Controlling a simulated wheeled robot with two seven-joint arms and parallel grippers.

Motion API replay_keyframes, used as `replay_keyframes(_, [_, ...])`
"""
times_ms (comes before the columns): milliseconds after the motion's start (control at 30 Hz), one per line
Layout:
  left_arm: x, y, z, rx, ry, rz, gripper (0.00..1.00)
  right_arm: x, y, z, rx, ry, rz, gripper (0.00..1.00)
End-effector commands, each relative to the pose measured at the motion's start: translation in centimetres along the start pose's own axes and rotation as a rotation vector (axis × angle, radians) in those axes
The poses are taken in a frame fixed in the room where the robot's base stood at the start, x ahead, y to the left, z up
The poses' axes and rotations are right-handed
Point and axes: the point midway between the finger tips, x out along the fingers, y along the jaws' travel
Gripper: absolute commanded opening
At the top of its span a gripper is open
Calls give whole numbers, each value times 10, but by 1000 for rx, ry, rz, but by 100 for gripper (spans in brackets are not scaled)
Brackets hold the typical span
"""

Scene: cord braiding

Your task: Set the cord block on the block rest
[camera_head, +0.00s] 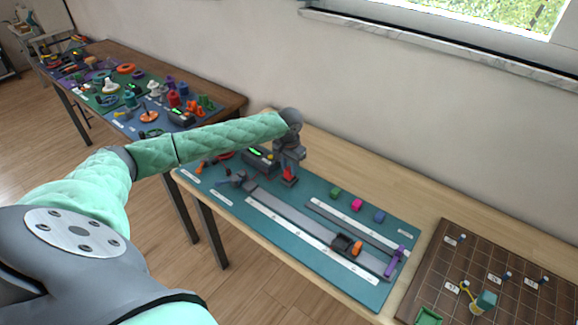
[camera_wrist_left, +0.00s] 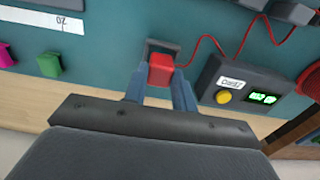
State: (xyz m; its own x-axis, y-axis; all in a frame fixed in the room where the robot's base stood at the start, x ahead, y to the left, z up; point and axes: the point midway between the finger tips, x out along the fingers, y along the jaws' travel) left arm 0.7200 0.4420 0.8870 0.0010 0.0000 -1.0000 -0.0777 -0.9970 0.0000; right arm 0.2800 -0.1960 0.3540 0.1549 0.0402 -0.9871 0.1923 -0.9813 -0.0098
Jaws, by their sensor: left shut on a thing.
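The red cord block (camera_wrist_left: 161,70) is between the fingers of my left gripper (camera_wrist_left: 159,88) in the left wrist view. A thin red cord (camera_wrist_left: 212,40) runs from beside it toward a dark box. A small dark grey holder (camera_wrist_left: 163,45), which looks like the block rest, shows just beyond the block; I cannot tell whether the block touches it. In the head view my left gripper (camera_head: 289,170) points down over the teal mat with the red block (camera_head: 289,174) at its tips, near the mat's back edge. My right gripper is not in view.
The dark box (camera_head: 259,158) with green display and yellow button (camera_wrist_left: 223,97) stands beside the gripper. Green (camera_head: 335,192), pink (camera_head: 357,204) and blue (camera_head: 380,216) blocks sit along the mat's back. A grey rail (camera_head: 300,219) crosses the teal mat. A brown grid board (camera_head: 455,275) lies right.

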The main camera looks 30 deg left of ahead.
Motion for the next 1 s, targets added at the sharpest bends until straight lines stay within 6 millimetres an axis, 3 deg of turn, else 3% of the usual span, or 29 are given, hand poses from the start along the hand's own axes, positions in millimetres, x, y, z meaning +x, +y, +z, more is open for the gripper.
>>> replay_keyframes(1000, [17,0,0,-1,-1,0,6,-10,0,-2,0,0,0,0])
